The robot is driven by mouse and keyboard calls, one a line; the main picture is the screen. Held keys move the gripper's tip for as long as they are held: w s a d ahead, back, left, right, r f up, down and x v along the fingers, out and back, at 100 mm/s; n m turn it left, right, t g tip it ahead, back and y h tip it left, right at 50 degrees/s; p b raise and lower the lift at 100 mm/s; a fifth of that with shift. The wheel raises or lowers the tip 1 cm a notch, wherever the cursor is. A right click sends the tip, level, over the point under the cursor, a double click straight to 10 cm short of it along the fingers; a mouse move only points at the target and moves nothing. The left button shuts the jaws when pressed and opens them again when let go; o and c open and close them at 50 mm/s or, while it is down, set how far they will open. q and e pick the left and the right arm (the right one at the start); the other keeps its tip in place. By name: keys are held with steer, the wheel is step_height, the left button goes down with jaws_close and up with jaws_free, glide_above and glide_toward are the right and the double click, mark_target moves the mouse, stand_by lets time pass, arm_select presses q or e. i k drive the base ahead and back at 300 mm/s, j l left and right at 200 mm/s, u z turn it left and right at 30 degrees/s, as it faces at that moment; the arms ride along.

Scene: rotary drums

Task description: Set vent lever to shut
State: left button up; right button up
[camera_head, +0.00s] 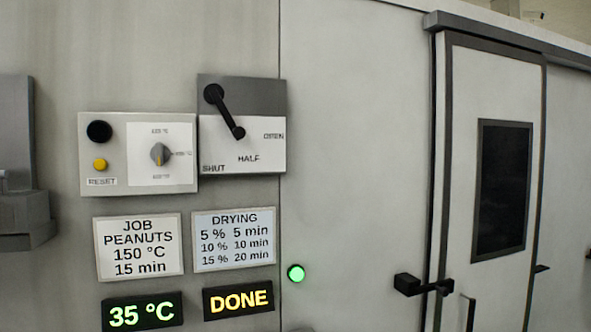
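The vent lever (226,115) is a black bar with a round pivot at the upper left of its panel and a knob at its lower end. It slants down to the right and points roughly at the HALF label. The lever panel (262,100) is dark grey above and white below, with SHUT at the lower left, HALF at the lower middle and OPEN at the right. Nothing touches the lever. Neither of my grippers is in view.
Left of the lever, a control box (112,150) carries a dial, a black knob and a yellow button. Signs and lit displays (238,298) hang below. A grey door (460,180) with a dark window and black handle (420,284) stands right.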

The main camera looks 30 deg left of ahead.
mark_target(238, 132)
steer(key=u, duration=1.2)
